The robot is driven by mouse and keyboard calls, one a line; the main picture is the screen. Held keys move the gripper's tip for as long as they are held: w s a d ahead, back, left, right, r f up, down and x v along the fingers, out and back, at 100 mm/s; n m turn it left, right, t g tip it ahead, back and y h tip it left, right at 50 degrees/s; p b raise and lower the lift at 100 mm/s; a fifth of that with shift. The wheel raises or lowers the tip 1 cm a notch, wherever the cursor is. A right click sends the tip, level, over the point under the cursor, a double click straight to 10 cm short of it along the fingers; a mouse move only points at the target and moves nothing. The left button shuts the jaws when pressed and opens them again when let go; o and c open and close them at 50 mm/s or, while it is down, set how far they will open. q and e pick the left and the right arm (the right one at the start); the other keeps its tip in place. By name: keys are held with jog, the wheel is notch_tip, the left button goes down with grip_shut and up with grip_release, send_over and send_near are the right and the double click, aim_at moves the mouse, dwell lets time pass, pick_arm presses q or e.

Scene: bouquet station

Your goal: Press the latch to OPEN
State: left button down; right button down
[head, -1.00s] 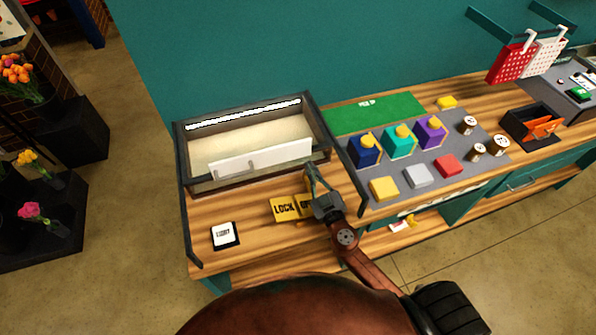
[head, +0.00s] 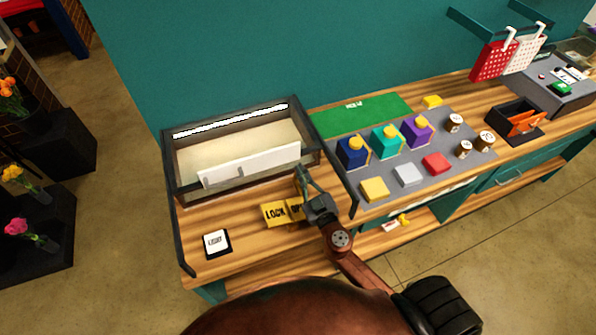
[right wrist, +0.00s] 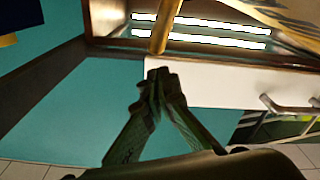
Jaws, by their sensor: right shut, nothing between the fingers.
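The latch (head: 274,213) is a yellow block on the wooden counter, with LOCK on its left part and a second word on its right part, partly hidden by my gripper. My right gripper (head: 302,174) reaches over the right end of the latch, its fingers together and empty, pointing towards the glass case. I cannot tell whether it touches the latch. My left gripper is not in view.
An open-topped case (head: 172,165) with a light strip and a white handled panel (head: 222,173) stands behind the latch. A white light switch (head: 216,243) is at left. A grey mat (head: 405,194) with coloured boxes lies at right. Bare counter lies around the latch.

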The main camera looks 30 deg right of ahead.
jog(key=s+a+r+b, duration=0.1)
jog(key=s+b, duration=0.2)
jog(key=s, duration=0.7)
jog(key=shift+s+r, duration=0.3)
jog(key=shift+s, duration=0.1)
jog(key=shift+a, duration=0.15)
